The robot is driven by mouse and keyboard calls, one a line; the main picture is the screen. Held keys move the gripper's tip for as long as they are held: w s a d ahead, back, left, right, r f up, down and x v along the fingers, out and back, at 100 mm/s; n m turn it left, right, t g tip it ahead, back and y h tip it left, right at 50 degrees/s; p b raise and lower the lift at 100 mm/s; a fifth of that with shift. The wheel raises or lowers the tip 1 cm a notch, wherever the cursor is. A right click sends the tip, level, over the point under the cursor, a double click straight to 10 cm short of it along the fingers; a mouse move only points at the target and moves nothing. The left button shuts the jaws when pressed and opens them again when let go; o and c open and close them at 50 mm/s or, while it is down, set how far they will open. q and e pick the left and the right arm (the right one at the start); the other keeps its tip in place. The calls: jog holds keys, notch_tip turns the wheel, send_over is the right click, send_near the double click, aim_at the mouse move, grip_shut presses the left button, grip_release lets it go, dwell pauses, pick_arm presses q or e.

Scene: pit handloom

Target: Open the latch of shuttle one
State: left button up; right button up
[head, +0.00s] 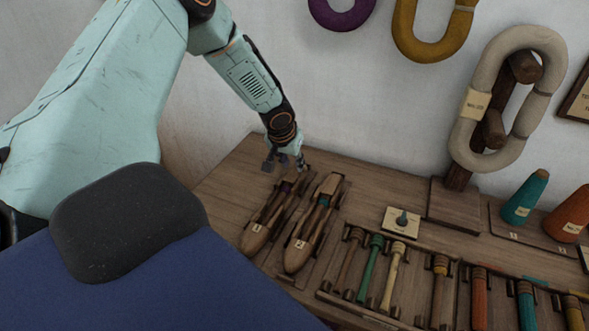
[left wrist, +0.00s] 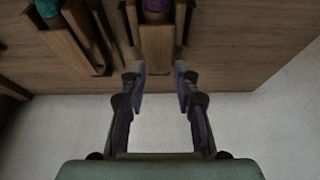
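Shuttle one (head: 256,232) is a brown wooden shuttle with a small number tag and purple yarn inside, lying on the wooden table. Its far end shows in the left wrist view (left wrist: 156,47), with purple yarn at the top edge. My left gripper (head: 286,165) is at the far end of this shuttle. In the left wrist view its two fingers (left wrist: 160,78) are apart with nothing between them, just short of the shuttle's end. I cannot make out the latch or whether it is open. My right gripper is not in view.
Shuttle two (head: 301,246) lies close beside it on the right, with teal yarn in the left wrist view (left wrist: 66,40). The white wall (head: 340,110) stands behind the table.

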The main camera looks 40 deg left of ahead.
aim_at(295, 170)
pick_arm(q)
jog(key=b+x, duration=0.1)
jog(key=x, duration=0.1)
jog(key=shift+w+d+f, duration=0.15)
jog(key=shift+w+f, duration=0.05)
jog(key=shift+f, duration=0.2)
jog(key=shift+f+b, duration=0.1)
jog(key=shift+b, duration=0.3)
jog(key=shift+w+f, duration=0.15)
jog(key=shift+w, duration=0.1)
jog(key=shift+s, duration=0.2)
jog(key=c, duration=0.4)
jog(key=shift+w, duration=0.1)
grip_shut()
